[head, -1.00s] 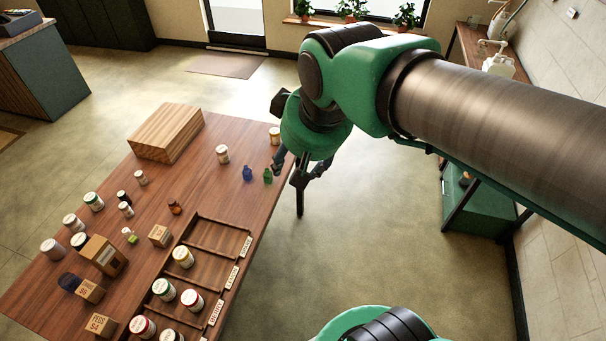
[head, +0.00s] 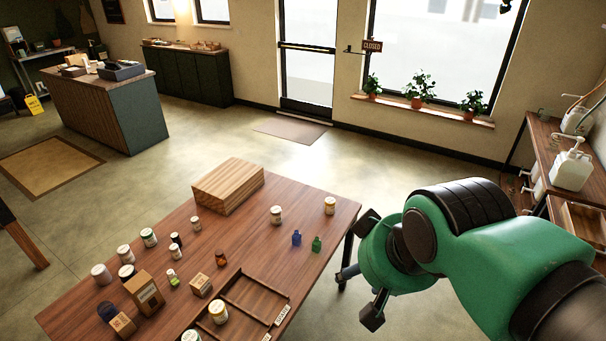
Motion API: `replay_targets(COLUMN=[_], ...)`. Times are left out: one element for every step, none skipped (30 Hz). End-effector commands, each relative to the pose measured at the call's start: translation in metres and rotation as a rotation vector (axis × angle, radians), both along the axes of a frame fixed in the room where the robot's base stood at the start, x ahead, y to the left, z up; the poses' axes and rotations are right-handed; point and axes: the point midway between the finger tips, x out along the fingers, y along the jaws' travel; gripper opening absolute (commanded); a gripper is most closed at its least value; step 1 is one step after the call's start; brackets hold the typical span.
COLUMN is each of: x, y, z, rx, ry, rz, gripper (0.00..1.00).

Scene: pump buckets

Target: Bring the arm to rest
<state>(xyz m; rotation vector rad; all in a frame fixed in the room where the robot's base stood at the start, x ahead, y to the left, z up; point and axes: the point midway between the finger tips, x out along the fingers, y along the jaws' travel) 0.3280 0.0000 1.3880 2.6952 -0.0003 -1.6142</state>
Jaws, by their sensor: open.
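My arm shows at the lower right in the head view, green with dark bands. My gripper (head: 358,299) hangs below its green wrist, just off the right edge of the wooden table (head: 310,262). Its dark fingers are apart and nothing shows between them. Part of the gripper is hidden behind the wrist.
The table holds a wooden block (head: 228,186), several jars, small blue (head: 296,238) and green (head: 317,244) bottles, boxes and a divided tray (head: 262,296). At right, a shelf carries a white pump container (head: 571,169). Open floor lies beyond the table.

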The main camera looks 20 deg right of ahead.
Motion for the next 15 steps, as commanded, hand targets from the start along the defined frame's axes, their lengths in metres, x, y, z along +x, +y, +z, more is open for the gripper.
replay_targets(x=[0.0,0.0,0.0,0.0,0.0,0.0,0.0,0.0,0.0,0.0,0.0,0.0,0.0,0.0,0.0], y=[0.0,0.0,0.0,0.0,0.0,0.0,0.0,0.0,0.0,0.0,0.0,0.0,0.0,0.0,0.0], z=[-0.008,-0.011,-0.016,-0.02,-0.025,-0.031,-0.035,-0.04,-0.046,-0.051,-0.055,-0.061,-0.064,-0.068,-0.072], rx=[0.0,0.0,0.0,0.0,0.0,0.0,0.0,0.0,0.0,0.0,0.0,0.0,0.0,0.0,0.0], ry=[0.0,0.0,0.0,0.0,0.0,0.0,0.0,0.001,0.001,0.001,0.001,0.001,0.0,0.0,0.0], rz=[0.0,0.0,0.0,0.0,0.0,0.0,0.0,0.0,0.0,0.0,0.0,0.0,0.0,0.0,0.0], gripper=[0.52,0.52,0.52,0.52,0.52,0.52,0.52,0.52,0.52,0.52,0.52,0.52,0.52,0.52,0.52])
